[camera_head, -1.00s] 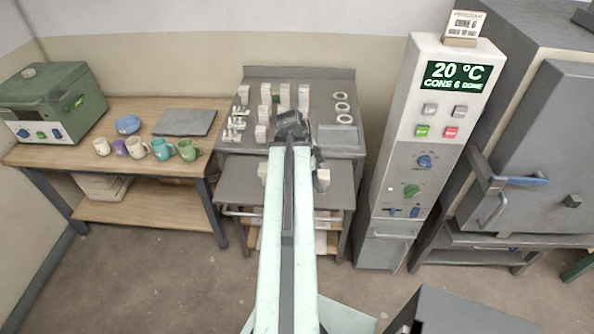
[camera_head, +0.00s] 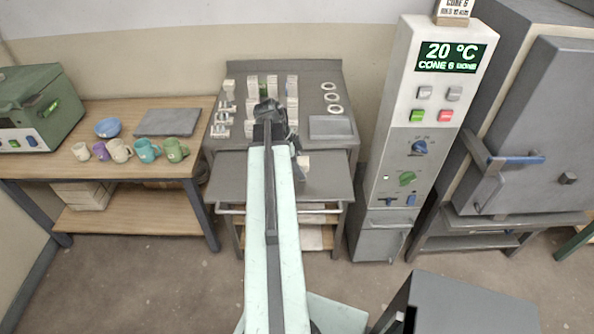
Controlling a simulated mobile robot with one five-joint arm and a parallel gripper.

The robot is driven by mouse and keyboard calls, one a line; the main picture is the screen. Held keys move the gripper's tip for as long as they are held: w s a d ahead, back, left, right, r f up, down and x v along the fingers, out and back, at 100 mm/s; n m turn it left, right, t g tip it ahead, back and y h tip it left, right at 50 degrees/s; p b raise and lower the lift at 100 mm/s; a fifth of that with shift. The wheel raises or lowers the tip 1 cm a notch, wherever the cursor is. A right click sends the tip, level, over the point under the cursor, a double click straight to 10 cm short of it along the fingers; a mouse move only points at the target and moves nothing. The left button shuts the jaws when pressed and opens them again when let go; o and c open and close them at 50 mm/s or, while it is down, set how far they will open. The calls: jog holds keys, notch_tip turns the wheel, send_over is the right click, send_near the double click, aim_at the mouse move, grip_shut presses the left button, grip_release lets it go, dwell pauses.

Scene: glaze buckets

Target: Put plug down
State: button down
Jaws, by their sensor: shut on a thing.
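My gripper (camera_head: 268,108) is over the grey table (camera_head: 230,152), near the rows of small white pieces (camera_head: 291,88). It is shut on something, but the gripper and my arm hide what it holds. I cannot make out the plug, nor tell whether it touches the table top. A small green piece (camera_head: 262,93) shows just beyond the gripper, among the white pieces.
White rings (camera_head: 330,98) and a flat grey plate (camera_head: 330,127) lie at the table's right. A lower shelf (camera_head: 325,180) bears a white piece (camera_head: 303,162). Mugs (camera_head: 147,150) stand on the wooden bench (camera_head: 105,118). A control column (camera_head: 420,130) rises at right.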

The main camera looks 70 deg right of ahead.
jog(key=shift+w+a, duration=0.1)
jog(key=shift+w, duration=0.4)
jog(key=c, duration=0.8)
grip_release()
jog(key=shift+o, duration=0.2)
jog(key=shift+r, duration=0.15)
jog(key=p+v, duration=1.1)
jog(key=shift+r, duration=0.35)
jog(key=shift+w+a, duration=0.1)
jog(key=shift+w, duration=0.05)
